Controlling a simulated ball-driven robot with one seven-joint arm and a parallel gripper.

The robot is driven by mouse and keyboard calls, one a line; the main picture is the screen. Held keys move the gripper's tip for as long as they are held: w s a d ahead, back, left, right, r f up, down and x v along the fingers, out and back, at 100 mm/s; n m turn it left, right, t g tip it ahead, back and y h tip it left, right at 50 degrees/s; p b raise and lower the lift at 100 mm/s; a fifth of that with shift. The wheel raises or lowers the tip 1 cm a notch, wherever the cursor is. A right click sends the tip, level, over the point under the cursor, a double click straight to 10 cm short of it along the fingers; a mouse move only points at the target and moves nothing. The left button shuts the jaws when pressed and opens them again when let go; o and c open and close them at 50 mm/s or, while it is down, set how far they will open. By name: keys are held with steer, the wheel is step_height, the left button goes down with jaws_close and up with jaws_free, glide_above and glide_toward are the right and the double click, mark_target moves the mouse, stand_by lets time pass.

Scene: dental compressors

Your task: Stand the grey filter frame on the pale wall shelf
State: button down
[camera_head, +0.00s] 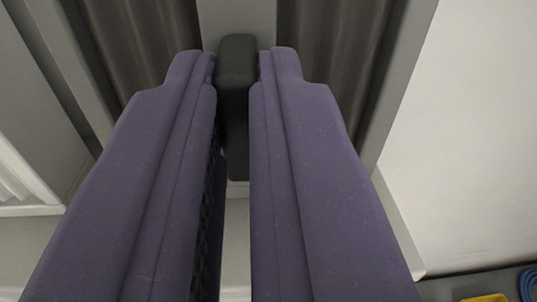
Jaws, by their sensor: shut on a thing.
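The grey filter frame (394,90) fills the upper part of the view. Dark pleated panels (328,45) show on both sides of its grey centre bar. A dark block-shaped handle (238,85) stands out in front of the bar. My gripper (237,68) has its two purple fingers shut on this handle, one on each side. The fingers hide much of the frame's lower part. A pale surface (237,245) shows between the fingers below the handle; I cannot tell whether it is the wall shelf or whether the frame touches it.
A pale wall or panel (480,130) fills the right side. A pale slatted part (20,190) is at the left edge. At the bottom right, a yellow thing (486,298) and a blue coiled thing (528,285) lie low on a grey surface.

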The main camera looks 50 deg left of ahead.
steer(key=shift+f, duration=0.8)
steer(key=shift+f, duration=0.1)
steer(key=shift+f+b, duration=0.15)
steer(key=shift+b, duration=0.2)
steer(key=c, duration=1.2)
jaws_free()
steer(key=shift+o, duration=0.2)
